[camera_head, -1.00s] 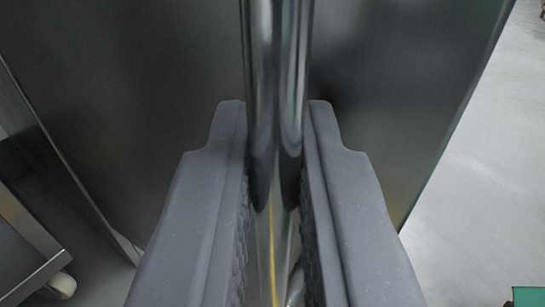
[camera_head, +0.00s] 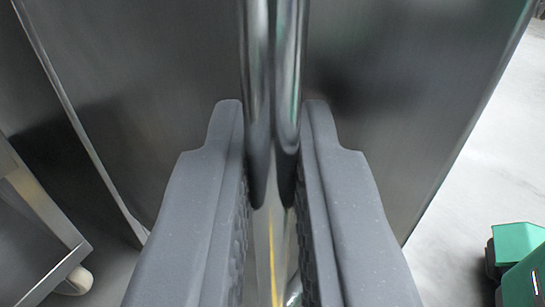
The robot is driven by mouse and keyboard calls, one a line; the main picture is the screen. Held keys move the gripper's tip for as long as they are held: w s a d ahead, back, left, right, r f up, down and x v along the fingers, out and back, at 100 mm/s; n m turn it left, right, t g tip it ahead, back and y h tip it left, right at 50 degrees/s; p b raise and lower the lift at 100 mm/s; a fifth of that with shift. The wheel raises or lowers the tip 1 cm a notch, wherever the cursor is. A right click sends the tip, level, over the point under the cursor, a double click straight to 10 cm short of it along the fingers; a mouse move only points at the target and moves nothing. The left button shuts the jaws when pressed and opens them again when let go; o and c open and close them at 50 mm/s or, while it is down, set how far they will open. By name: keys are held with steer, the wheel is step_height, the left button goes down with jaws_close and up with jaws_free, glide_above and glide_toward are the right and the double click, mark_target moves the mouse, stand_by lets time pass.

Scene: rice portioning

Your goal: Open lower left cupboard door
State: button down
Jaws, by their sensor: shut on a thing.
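A dark steel cupboard door (camera_head: 400,130) fills most of the view. Its vertical chrome bar handle (camera_head: 272,60) runs down the middle of the picture. My gripper (camera_head: 271,125) is shut on the handle, with one grey finger on either side of the bar. The fingers hide part of the door's lower area. The door's right edge slants down the right of the view, with floor beyond it. Whether the door stands open or how far cannot be told from this close view.
A metal cart (camera_head: 40,235) with a pale caster stands at the lower left. A green object (camera_head: 518,262) with dark parts is on the floor at the lower right.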

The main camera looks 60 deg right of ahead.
steer(key=shift+w+a, duration=0.1)
steer(key=shift+w, duration=0.1)
stand_by(0.4)
steer(key=c, duration=1.6)
jaws_free()
steer(key=shift+s+a, duration=0.1)
steer(key=shift+b+v, duration=1.1)
steer(key=shift+v, duration=5.65)
steer(key=shift+a, duration=0.1)
